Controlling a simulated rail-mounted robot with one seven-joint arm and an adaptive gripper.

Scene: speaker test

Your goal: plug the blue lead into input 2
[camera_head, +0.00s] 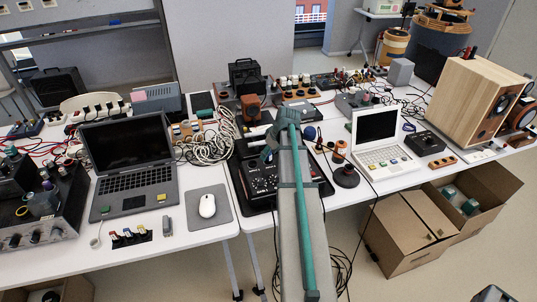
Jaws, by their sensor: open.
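My arm reaches up the middle of the picture over the table. My gripper (271,144) is at its far end, small and partly hidden by the arm, open, with nothing visible between its fingers. It is above a black control box (263,178) with knobs, which the arm partly covers. I cannot make out which socket is input 2. No blue lead can be told for certain; a small blue loop (408,127) lies right of the white laptop, and a dark blue round thing (309,132) sits right of the gripper.
A grey laptop (128,167), a mouse (207,206) and coiled pale cable (207,145) are left. A white laptop (380,145), a round-based stand (345,174) and a wooden speaker (470,105) are right. Cardboard boxes (405,232) stand on the floor. Black cables hang off the front edge.

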